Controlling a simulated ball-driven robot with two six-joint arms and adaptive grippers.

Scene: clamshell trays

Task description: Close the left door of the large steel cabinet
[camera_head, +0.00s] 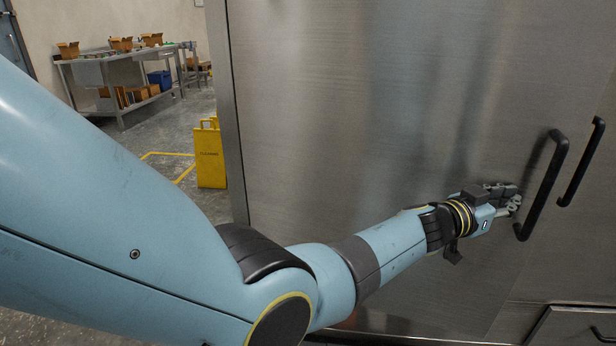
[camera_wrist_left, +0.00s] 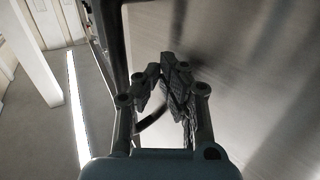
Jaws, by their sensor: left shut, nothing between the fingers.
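The left door (camera_head: 330,110) of the large steel cabinet fills most of the head view as a brushed steel panel. Its black bar handle (camera_head: 541,190) is near its right edge. My left gripper (camera_head: 514,199) is just left of this handle, close to the door face; I cannot tell whether it touches. In the left wrist view its dark fingers (camera_wrist_left: 165,78) are together and empty, with the steel door surface (camera_wrist_left: 255,60) to the right. The door looks nearly in line with the cabinet front; any small gap is hard to judge. My right gripper is out of view.
A second black handle (camera_head: 581,161) stands right of the first. A drawer front (camera_head: 575,325) is at the lower right. A yellow floor sign (camera_head: 210,155) stands left of the cabinet. A steel table (camera_head: 125,68) with cardboard boxes is at the back left.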

